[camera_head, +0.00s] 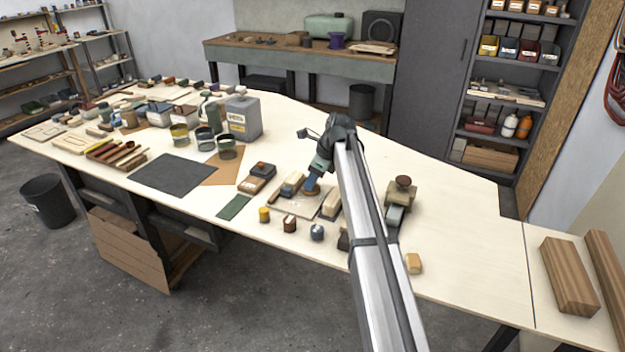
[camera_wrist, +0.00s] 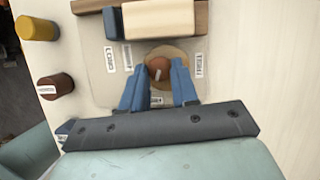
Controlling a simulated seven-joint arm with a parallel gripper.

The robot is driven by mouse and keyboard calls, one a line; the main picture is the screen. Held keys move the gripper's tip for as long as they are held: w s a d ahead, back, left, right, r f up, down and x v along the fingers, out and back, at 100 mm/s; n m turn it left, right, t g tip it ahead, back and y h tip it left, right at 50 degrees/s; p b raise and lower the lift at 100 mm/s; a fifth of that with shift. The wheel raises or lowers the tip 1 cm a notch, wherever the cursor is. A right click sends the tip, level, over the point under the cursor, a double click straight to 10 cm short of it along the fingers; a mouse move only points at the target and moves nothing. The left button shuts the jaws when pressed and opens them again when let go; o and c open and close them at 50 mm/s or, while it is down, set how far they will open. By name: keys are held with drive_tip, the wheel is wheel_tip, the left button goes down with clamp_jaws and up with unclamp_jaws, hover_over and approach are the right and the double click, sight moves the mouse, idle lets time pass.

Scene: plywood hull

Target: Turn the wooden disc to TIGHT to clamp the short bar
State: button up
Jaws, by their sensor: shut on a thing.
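In the wrist view, the round wooden disc (camera_wrist: 178,52) lies on a pale board (camera_wrist: 93,82). Its reddish-brown knob (camera_wrist: 159,66) sits between the blue fingers of my gripper (camera_wrist: 160,72), which is shut on it. A small white mark shows on the knob. White labels stand to the left (camera_wrist: 109,60) and right (camera_wrist: 198,65) of the disc; their lettering is too small to read surely. A cream block (camera_wrist: 158,19) with a dark blue piece (camera_wrist: 112,24) at its left end lies beyond the disc. I cannot tell which piece is the short bar. My gripper also shows in the head view (camera_head: 311,187).
Yellow (camera_head: 264,214), red-brown (camera_head: 290,224) and blue (camera_head: 317,232) small pieces stand along the board's near side. A block with a brown knob (camera_head: 402,184) stands right of my arm. Dark mat (camera_head: 172,174), jars and a grey can (camera_head: 243,117) stand left.

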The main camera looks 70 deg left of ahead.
clamp_jaws()
drive_tip(key=n, duration=0.2)
drive_tip(key=n+h, duration=0.1)
drive_tip(key=shift+w+a+g, duration=0.15)
drive_tip(key=shift+a+g, duration=0.1)
drive_tip(key=shift+g, duration=0.05)
drive_tip(key=n+h, duration=0.1)
drive_tip(key=n, duration=0.3)
drive_tip(key=shift+a+n+h, duration=0.2)
drive_tip(key=shift+n+h, duration=0.1)
drive_tip(key=shift+h, duration=0.1)
drive_tip(key=n, duration=0.2)
drive_tip(key=n+h, duration=0.1)
drive_tip(key=n, duration=0.1)
drive_tip(key=shift+a+h, duration=0.15)
drive_tip(key=shift+h, duration=0.15)
drive_tip(key=shift+a+n+t+h, duration=0.1)
drive_tip(key=shift+n+t+h, duration=0.4)
drive_tip(key=shift+n, duration=1.4)
drive_tip(key=shift+f, duration=0.1)
